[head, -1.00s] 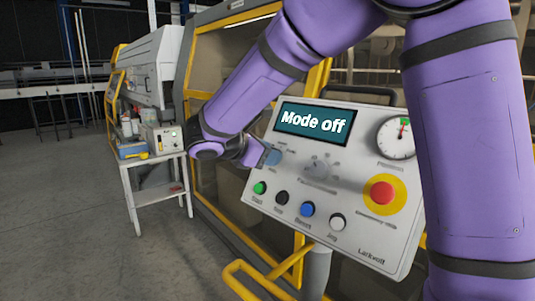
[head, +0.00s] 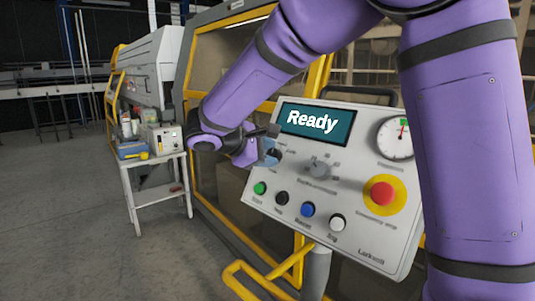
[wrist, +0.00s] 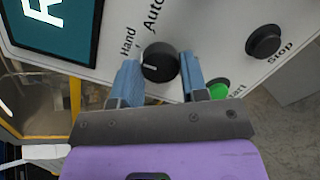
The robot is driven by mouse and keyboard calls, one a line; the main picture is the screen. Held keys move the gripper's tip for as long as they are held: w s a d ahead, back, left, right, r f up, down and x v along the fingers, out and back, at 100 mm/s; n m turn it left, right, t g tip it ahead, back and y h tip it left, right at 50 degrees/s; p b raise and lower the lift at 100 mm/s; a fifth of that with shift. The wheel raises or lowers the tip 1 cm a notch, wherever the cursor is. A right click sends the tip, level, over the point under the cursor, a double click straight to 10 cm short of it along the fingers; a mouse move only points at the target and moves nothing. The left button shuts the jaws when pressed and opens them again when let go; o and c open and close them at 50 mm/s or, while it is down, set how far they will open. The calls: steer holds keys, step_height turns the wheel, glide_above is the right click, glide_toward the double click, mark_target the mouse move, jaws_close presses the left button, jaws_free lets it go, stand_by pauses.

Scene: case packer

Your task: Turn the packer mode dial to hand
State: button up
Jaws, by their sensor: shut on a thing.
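The mode dial (wrist: 160,62) is a round black knob with a white pointer line, seen in the wrist view. The line points left, towards the area just below the word Hand; Auto is printed higher up. My gripper (wrist: 159,68) is shut on the dial, with one blue finger on each side. In the head view my gripper (head: 268,153) is at the upper left of the control panel (head: 357,246) and mostly hides the dial. The panel's display (head: 315,123) reads Ready; part of it shows in the wrist view.
Start (head: 260,188), stop (head: 282,198), blue (head: 307,209) and white (head: 338,222) buttons line the panel below. A grey selector (head: 319,170), red emergency stop (head: 382,193) and gauge (head: 397,138) lie to the right. The green button (wrist: 218,89) is close to my right finger.

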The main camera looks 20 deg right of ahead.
stand_by(0.4)
steer(key=o, duration=0.9)
steer(key=v, duration=1)
steer(key=shift+s+a+r, duration=0.1)
steer(key=shift+a+r, duration=0.1)
steer(key=shift+a, duration=0.1)
